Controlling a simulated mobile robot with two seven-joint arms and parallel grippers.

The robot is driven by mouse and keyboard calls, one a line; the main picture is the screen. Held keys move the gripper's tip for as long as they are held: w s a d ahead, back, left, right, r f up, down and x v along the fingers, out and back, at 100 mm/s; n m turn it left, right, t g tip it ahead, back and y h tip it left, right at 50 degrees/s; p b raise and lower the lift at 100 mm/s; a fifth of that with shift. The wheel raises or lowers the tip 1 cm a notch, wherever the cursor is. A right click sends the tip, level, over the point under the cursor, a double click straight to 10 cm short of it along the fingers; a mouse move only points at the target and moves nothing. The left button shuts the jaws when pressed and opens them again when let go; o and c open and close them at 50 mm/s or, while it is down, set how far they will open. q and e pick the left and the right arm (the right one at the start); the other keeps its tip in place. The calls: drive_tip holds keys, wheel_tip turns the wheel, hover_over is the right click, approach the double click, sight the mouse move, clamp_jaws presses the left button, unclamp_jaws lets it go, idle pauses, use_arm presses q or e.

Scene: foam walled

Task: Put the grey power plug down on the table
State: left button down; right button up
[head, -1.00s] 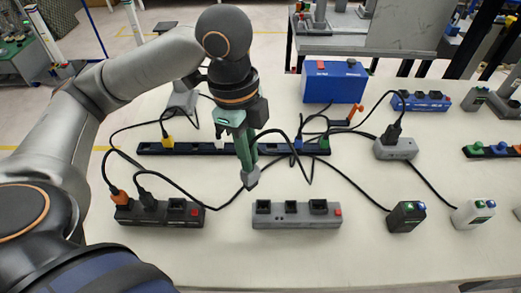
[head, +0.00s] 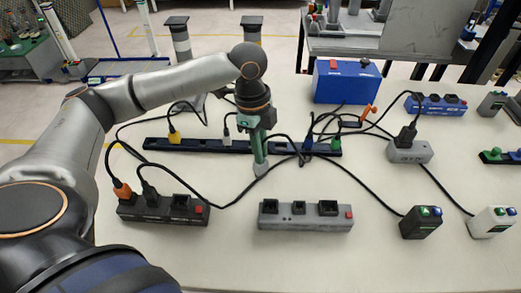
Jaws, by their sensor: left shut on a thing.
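My left gripper (head: 260,160), with green fingers, points down and is shut on the grey power plug (head: 260,169). The plug hangs at the fingertips, over the white table (head: 240,262), between the long black strip behind and the grey power strip (head: 305,215) in front. A black cable runs from near the plug to the right. I cannot tell whether the plug touches the table. The fingers hide part of it. My right gripper is not in view.
A black power strip (head: 163,209) with an orange and a black plug stands front left. The long black strip (head: 205,146) lies behind the gripper. A blue box (head: 345,82) stands at the back. Cables cross the right side. The front of the table is clear.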

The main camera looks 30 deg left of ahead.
use_arm(q)
drive_tip(key=c, duration=0.9)
unclamp_jaws()
wheel_tip(320, 180, up, 12)
drive_tip(key=a+p, duration=0.1)
drive_tip(key=p, duration=0.1)
drive_tip(key=shift+a, duration=0.2)
